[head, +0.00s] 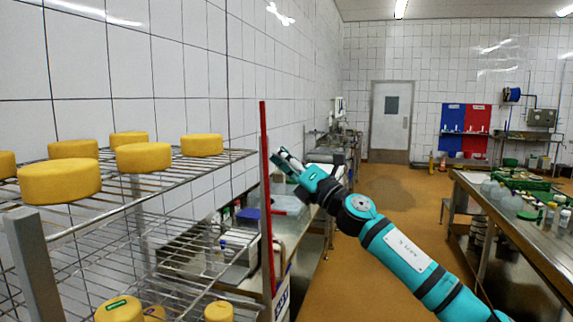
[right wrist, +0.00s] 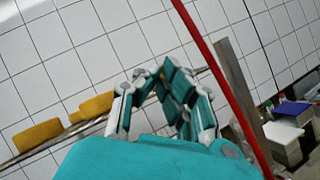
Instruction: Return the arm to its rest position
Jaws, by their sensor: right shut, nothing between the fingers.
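My right arm comes in from the lower right of the head view, bent at a dark joint. Its gripper (head: 283,160) is held up beside the red upright post (head: 266,190), to the right of the wire rack. In the right wrist view the gripper (right wrist: 160,75) is shut with nothing between its fingers, and the white tiled wall lies behind it. The red post (right wrist: 215,70) passes close to its right side there; I cannot tell whether they touch. My left gripper is not in view.
A wire rack (head: 200,172) with several yellow cheeses (head: 60,181) stands at the left, with more cheeses (head: 119,309) below. A counter with a blue-lidded box (head: 248,214) runs along the wall. A steel table (head: 520,218) stands at the right. The orange floor between is clear.

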